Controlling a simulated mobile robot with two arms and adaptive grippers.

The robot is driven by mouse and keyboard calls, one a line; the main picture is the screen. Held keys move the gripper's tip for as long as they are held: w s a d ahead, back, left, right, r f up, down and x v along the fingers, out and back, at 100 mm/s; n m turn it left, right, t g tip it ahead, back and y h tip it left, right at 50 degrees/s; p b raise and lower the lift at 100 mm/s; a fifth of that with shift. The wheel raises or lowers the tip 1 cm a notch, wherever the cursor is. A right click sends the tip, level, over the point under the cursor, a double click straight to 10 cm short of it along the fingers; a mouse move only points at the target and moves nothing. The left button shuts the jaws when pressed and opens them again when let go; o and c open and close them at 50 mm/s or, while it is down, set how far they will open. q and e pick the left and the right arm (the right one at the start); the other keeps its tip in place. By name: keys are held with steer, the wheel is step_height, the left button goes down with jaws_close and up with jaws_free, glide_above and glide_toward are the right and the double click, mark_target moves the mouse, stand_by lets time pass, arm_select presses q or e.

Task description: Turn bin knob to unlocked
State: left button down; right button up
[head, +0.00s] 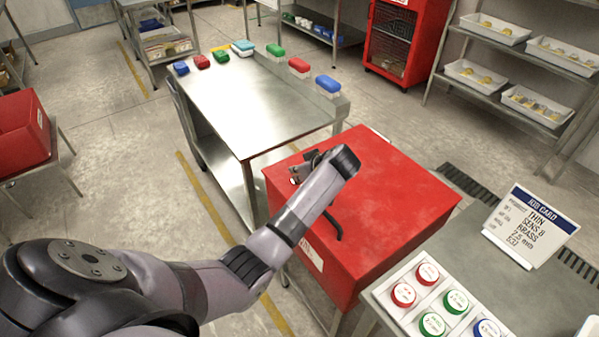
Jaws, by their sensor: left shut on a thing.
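The red bin (385,200) stands in the middle of the head view, with a closed flat top and a white label on its front left face. My left arm reaches in from the lower left. My left gripper (297,178) is at the bin's upper left edge, shut on the bin knob. The knob is hidden behind the fingers and wrist, so its lock position cannot be read. My right gripper is not in view.
A steel table (262,110) with several coloured blocks stands behind the bin. At lower right, a grey counter (530,290) holds a tray of round coloured buttons (430,325) and a job card (530,225). A red cage cabinet (405,40) and shelves stand behind.

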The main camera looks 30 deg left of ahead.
arm_select(q)
steer(key=c, duration=1.7)
jaws_free()
steer(key=v, duration=1.2)
